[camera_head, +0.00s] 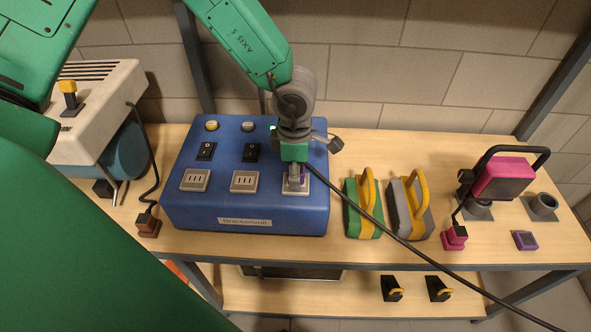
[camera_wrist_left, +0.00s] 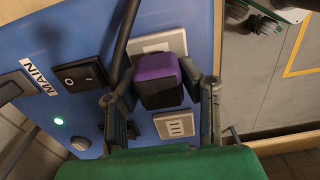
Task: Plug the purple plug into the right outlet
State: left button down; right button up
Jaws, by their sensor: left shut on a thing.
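The purple plug (camera_wrist_left: 158,78) is a purple and black block in the left wrist view, held between the two fingers of my left gripper (camera_wrist_left: 165,92). In the head view the gripper (camera_head: 296,180) points down at the right outlet (camera_head: 296,191) of the blue breaker unit (camera_head: 245,210), and only a sliver of purple shows. The right outlet also shows in the left wrist view (camera_wrist_left: 172,40), partly covered by the plug; its slots are hidden. I cannot tell whether the plug is inserted. The middle outlet (camera_head: 244,181) and left outlet (camera_head: 195,180) are empty. My right gripper is out of view.
A black cord (camera_head: 400,240) runs from my left gripper to the lower right. Green (camera_head: 352,220) and grey (camera_head: 397,215) yellow-handled items stand right of the unit. A magenta lamp (camera_head: 503,180), magenta plug (camera_head: 454,238) and small purple block (camera_head: 525,240) are farther right. A brown plug (camera_head: 148,226) lies left.

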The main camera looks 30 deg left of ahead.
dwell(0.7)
pick_arm(q)
jog(key=shift+p, duration=0.45)
jog(key=shift+f, duration=0.55)
jog(key=c, duration=1)
grip_release()
jog(key=shift+r, duration=0.15)
jog(key=shift+r, duration=0.3)
notch_tip(320, 180, up, 11)
jog(key=shift+w+a+r, duration=0.1)
